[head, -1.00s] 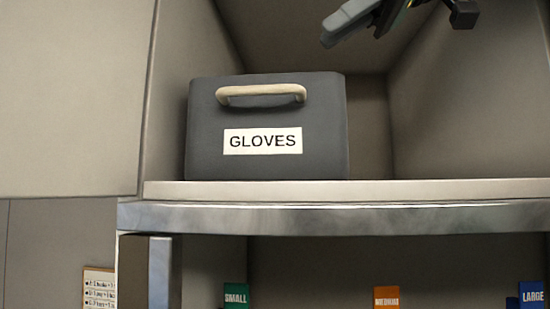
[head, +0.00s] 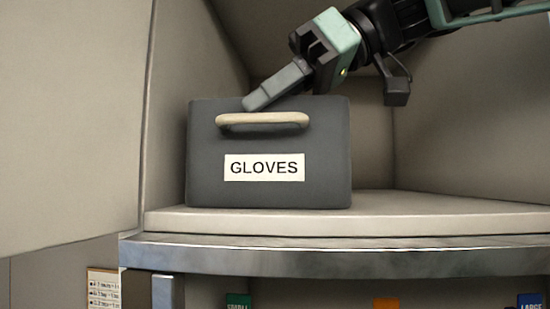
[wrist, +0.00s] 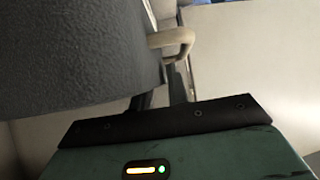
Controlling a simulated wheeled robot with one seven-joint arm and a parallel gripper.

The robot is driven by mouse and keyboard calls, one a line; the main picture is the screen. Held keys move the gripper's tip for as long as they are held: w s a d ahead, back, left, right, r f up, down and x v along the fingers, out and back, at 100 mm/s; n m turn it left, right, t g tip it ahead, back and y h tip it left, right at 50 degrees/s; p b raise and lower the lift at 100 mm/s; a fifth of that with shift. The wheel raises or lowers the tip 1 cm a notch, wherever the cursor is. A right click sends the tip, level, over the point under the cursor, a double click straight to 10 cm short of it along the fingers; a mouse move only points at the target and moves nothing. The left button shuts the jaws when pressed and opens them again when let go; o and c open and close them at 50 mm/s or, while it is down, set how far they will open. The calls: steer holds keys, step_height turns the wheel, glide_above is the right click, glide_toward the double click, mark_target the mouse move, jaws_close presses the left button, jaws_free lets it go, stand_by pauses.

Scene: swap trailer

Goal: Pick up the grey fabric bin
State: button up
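The dark grey fabric bin (head: 205,165) stands upright on the upper shelf in the head view, with a "GLOVES" label (head: 264,168) and a beige handle (head: 262,122) on its front. My gripper (head: 256,98) reaches down from the upper right to the bin's top front edge, just above the handle. Whether it touches is unclear. In the wrist view, the bin (wrist: 70,55) fills the upper left and its handle (wrist: 172,40) shows at upper middle. The dark fingers (wrist: 163,92) show a gap between them, with the handle near their tips and not clearly gripped.
The shelf board (head: 440,212) is bare to the bin's right. A pale panel (head: 70,110) stands to the left of the opening. Below the metal edge (head: 330,258) is a lower compartment with coloured size labels, including an orange one (head: 385,303).

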steer(key=shift+a+f, duration=0.2)
steer(key=shift+a, duration=0.05)
jaws_close()
steer(key=shift+r, duration=0.1)
stand_by(1.2)
